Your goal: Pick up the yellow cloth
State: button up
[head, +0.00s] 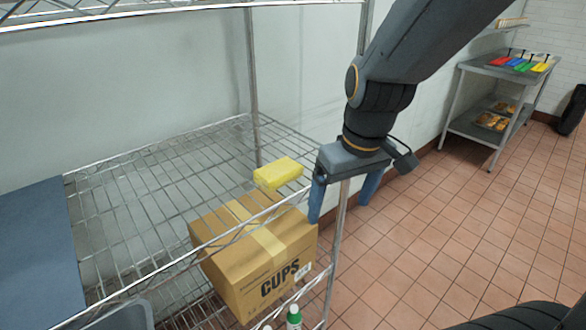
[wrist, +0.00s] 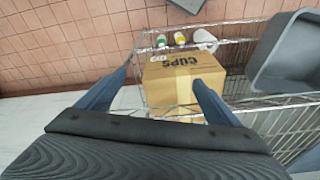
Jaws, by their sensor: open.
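The yellow cloth (head: 278,173) is a small folded block lying on the wire shelf (head: 150,185), near its right end, in the head view. My gripper (head: 341,205) is to the right of the cloth, by the shelf's right corner post, pointing down. Its two blue fingers are spread apart with nothing between them. The fingers also show in the wrist view (wrist: 160,80), with the cardboard box beyond them. I cannot see the cloth in the wrist view; my gripper's body fills the lower part there.
A cardboard box (head: 262,258) marked CUPS stands below the cloth's shelf. Bottles (head: 293,318) stand in front of it. A grey bin (wrist: 285,60) is at the wrist view's right. A side table (head: 500,68) stands far right. Tiled floor between is clear.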

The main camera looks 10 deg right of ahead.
jog(key=shift+o, duration=1.3)
jog(key=w+a+r+n, duration=0.1)
jog(key=a+r+n, duration=0.2)
jog(key=r, duration=0.3)
jog(key=shift+a+r+t+y+p, duration=0.2)
jog(key=shift+a+t+y+p, duration=0.15)
jog(key=shift+a+y, duration=0.1)
jog(key=p, duration=0.3)
send_over(279, 168)
jog(key=s+d, duration=0.1)
jog(key=s, duration=0.1)
jog(key=shift+s+d, duration=0.1)
jog(key=shift+d, duration=0.1)
jog(key=shift+w+a, duration=0.25)
jog(key=shift+w, duration=0.1)
jog(key=shift+p+x, duration=0.85)
jog(key=shift+x, duration=1.7)
jog(key=c, duration=1.1)
jog(key=shift+r, duration=0.1)
